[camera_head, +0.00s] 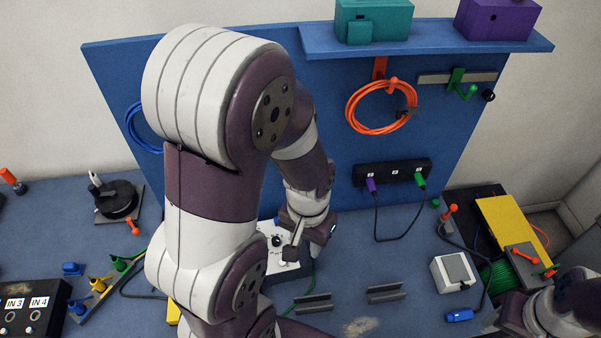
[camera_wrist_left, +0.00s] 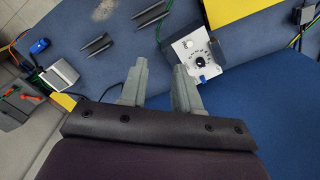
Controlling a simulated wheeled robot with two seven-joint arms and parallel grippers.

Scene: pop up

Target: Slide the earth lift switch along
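A white box (camera_wrist_left: 183,52) with a dark round dial (camera_wrist_left: 198,63) and small markings stands on the blue bench. A small blue piece (camera_wrist_left: 201,61) shows by the dial and may be a switch, but I cannot read any label. The same box shows partly behind my arm in the head view (camera_head: 268,231). My left gripper (camera_head: 306,246) is at the box's right side in the head view. In the left wrist view its two fingers (camera_wrist_left: 160,88) are apart with nothing between them, and one fingertip lies close to the box. My right arm shows at the lower right; its fingers are not clear.
Two dark slotted rails (camera_head: 385,293) lie right of the box. A white-grey box (camera_head: 453,272) and a blue plug (camera_head: 459,315) lie further right. A blue panel (camera_head: 440,130) rises behind, with a black socket strip (camera_head: 393,172) and an orange cable coil (camera_head: 380,128). Green cable runs by the box.

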